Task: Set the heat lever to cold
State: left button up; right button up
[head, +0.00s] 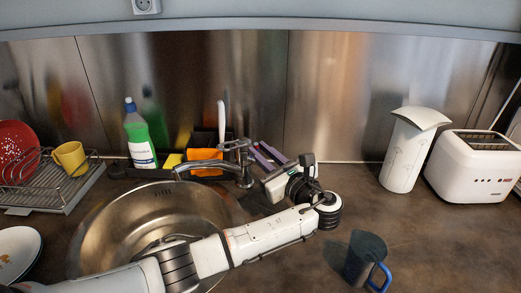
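The metal faucet (214,165) stands at the back right edge of the sink, its spout reaching left over the basin. Its heat lever (236,145) is the small handle on top of the faucet body. I cannot make out its exact setting. My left arm comes in from the lower left across the basin. My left gripper (287,178) is just right of the faucet, apart from the lever in the picture. Its fingers are small and partly hidden, so I cannot tell whether it is open. My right gripper is not in view.
Around the round sink (92,232) are a green soap bottle (139,135), a dish rack (55,190) with a yellow mug (70,157), and an orange sponge (203,160). A dark mug (361,256), a white dispenser (404,150) and a toaster (470,168) stand right.

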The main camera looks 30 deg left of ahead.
pick_arm(q)
jog(key=shift+w+a, duration=0.25)
jog(key=shift+a, duration=0.05)
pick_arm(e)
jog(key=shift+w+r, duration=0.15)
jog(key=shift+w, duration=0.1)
